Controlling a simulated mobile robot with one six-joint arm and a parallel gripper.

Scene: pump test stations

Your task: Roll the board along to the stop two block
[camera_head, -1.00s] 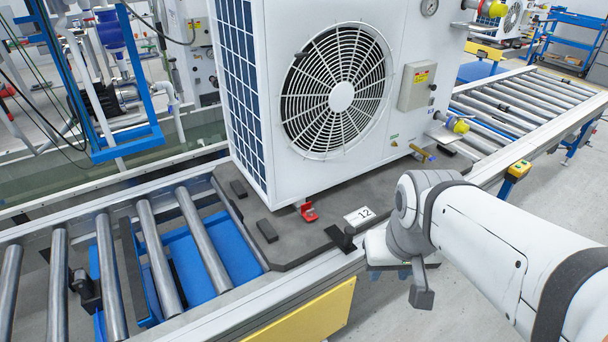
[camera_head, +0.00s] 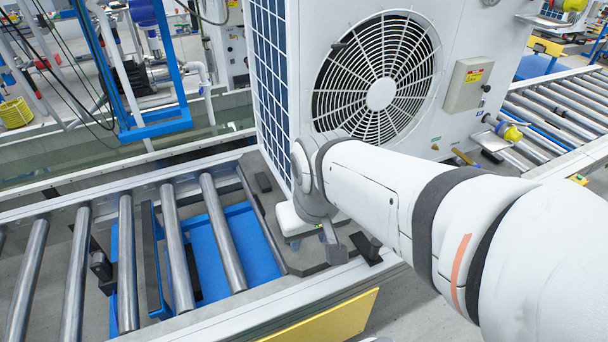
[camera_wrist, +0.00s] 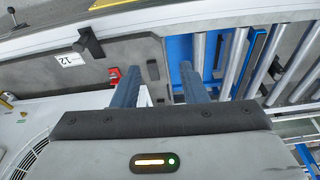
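The board is a dark grey slab (camera_head: 269,207) on the roller line, with a large white fan unit (camera_head: 460,40) upright on it. Its left edge is beside bare rollers. In the wrist view the board (camera_wrist: 120,52) shows a black upright handle (camera_wrist: 90,42), a "12" plate (camera_wrist: 70,60) and a small black block (camera_wrist: 152,70). My gripper (camera_wrist: 158,82) is open, its two blue-grey fingers apart over the board's edge area. No contact is clear. My wrist hides the fingers in the head view. A black block (camera_head: 102,268) sits between rollers to the left; I cannot tell whether it is stop two.
Bare rollers (camera_head: 218,232) run left of the board above a blue tray (camera_head: 235,240). A dark bar (camera_head: 153,258) stands between rollers. A blue frame (camera_head: 155,128) hangs behind the line. More rollers (camera_head: 560,112) lie right of the unit.

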